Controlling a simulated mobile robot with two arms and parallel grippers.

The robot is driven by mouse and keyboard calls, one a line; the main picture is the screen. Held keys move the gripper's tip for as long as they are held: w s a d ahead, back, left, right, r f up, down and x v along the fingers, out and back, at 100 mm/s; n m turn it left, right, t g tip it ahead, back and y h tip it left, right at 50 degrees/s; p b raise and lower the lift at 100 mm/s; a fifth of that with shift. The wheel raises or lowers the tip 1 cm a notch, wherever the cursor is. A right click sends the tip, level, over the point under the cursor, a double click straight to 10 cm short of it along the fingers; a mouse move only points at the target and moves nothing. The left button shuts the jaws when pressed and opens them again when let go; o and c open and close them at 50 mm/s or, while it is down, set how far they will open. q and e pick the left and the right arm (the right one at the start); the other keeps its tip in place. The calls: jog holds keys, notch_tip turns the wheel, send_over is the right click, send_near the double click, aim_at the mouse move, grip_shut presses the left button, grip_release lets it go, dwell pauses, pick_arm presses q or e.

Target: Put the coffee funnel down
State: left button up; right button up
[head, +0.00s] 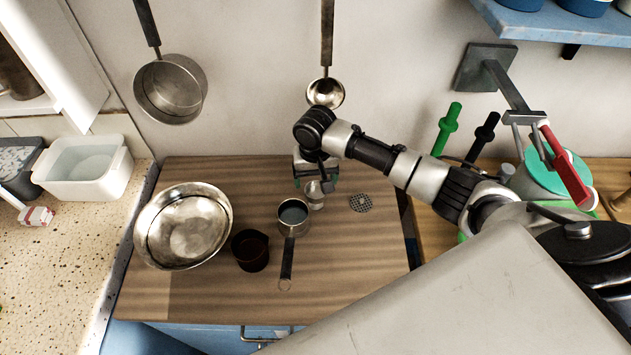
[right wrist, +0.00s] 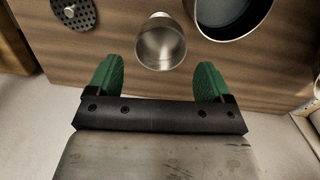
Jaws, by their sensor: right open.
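The coffee funnel, a small shiny metal cup (head: 315,197), is on the wooden worktop just under my right gripper (head: 316,180). In the right wrist view the funnel (right wrist: 160,45) lies beyond the tips of my right gripper (right wrist: 160,80), roughly centred between them. The green fingers are spread apart, with nothing between them, and do not appear to touch the funnel. The gripper hides part of the funnel in the head view. My left gripper is not in view.
A saucepan (head: 293,214) stands close beside the funnel. A perforated disc (head: 360,203) lies to its right. A dark cup (head: 250,250) and a large metal bowl (head: 184,226) are to the left. The front right of the wooden worktop (head: 350,260) is clear.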

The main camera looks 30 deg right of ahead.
aim_at(316, 192)
notch_tip(316, 192, up, 10)
jog(key=shift+b, duration=0.3)
jog(key=shift+s+f, duration=0.1)
dwell(0.4)
